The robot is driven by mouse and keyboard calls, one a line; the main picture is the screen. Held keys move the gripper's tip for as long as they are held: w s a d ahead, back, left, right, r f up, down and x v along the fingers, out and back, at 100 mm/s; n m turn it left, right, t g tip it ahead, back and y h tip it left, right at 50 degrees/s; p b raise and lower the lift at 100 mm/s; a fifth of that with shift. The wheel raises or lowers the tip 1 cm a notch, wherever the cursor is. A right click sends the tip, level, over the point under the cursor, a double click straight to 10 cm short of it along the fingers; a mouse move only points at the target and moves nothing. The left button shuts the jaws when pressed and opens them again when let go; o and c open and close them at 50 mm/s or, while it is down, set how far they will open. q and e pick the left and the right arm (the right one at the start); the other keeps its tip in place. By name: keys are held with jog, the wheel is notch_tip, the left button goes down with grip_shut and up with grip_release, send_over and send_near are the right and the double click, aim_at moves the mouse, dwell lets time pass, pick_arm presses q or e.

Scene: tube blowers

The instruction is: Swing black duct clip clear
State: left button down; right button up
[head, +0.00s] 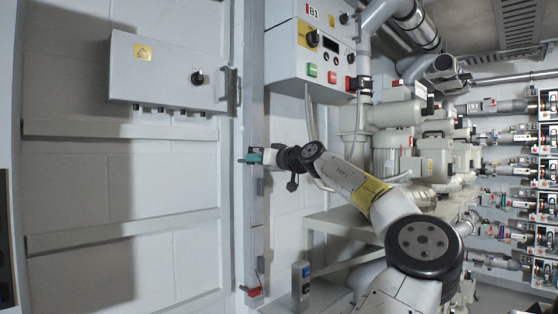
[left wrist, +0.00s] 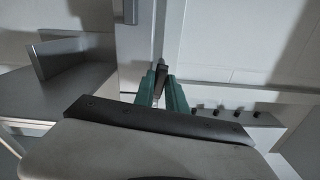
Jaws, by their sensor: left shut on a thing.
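My left gripper (head: 250,157) has teal fingers and reaches the tall grey vertical duct (head: 252,110) at mid height in the head view. In the left wrist view the same gripper (left wrist: 162,92) is shut on the black duct clip (left wrist: 161,74). The clip is a small dark lever between the two fingertips, against the grey duct strip (left wrist: 172,30). The fingers hide part of it, and I cannot tell how far it is swung. My right gripper is in neither view.
A red clip (head: 251,291) sits low on the same duct. A grey wall box (head: 165,72) with a black knob is left; a control box (head: 312,45) with buttons is above right. A grey bench (head: 335,222) and several blower machines (head: 400,150) stand to the right.

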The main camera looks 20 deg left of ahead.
pick_arm(q)
jog(key=shift+f+n, duration=0.15)
jog(key=shift+n, duration=0.65)
jog(key=c, duration=1.4)
grip_release()
jog(key=shift+c, duration=0.2)
jog(key=shift+s, duration=0.1)
